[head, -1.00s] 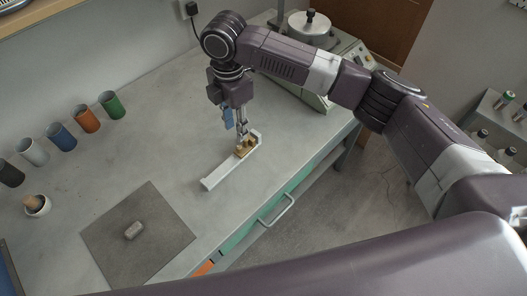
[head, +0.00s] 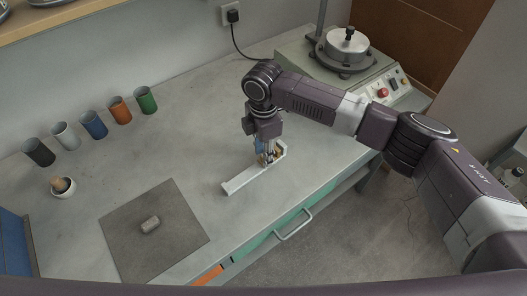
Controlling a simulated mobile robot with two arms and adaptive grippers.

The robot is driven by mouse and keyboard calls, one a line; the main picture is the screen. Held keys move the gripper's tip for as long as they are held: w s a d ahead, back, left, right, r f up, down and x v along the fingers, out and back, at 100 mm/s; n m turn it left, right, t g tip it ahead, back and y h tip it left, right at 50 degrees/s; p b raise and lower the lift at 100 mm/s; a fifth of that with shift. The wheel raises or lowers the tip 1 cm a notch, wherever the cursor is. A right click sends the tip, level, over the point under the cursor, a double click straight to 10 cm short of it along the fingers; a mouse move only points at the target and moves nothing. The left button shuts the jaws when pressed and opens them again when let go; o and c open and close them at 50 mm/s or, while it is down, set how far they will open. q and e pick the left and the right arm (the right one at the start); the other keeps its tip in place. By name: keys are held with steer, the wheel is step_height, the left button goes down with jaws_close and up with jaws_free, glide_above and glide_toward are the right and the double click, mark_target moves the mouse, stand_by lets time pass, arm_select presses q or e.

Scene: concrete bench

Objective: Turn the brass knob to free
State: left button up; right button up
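A long white bar-shaped fixture (head: 240,181) lies slantwise on the grey bench, with a raised bracket at its far right end. A small brass-coloured part (head: 277,154) shows at that end, mostly hidden behind my gripper, so I cannot make out how the knob is turned. My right gripper (head: 268,159) points down over the brass part, its fingers at or very near it. The fingers are too small and covered to tell whether they are shut on it. My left gripper is not in the head view.
Several coloured cups, including a green one (head: 147,99), stand along the wall. A machine with a round metal lid (head: 345,45) stands at the back right. The bench's left middle is clear.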

jaws_close()
steer(key=shift+n, duration=0.3)
steer(key=n+p, duration=0.1)
steer(key=n, duration=0.1)
steer(key=shift+r+n, duration=0.1)
steer(key=shift+n, duration=0.2)
steer(key=shift+n+p, duration=0.5)
steer(key=shift+n, duration=1.5)
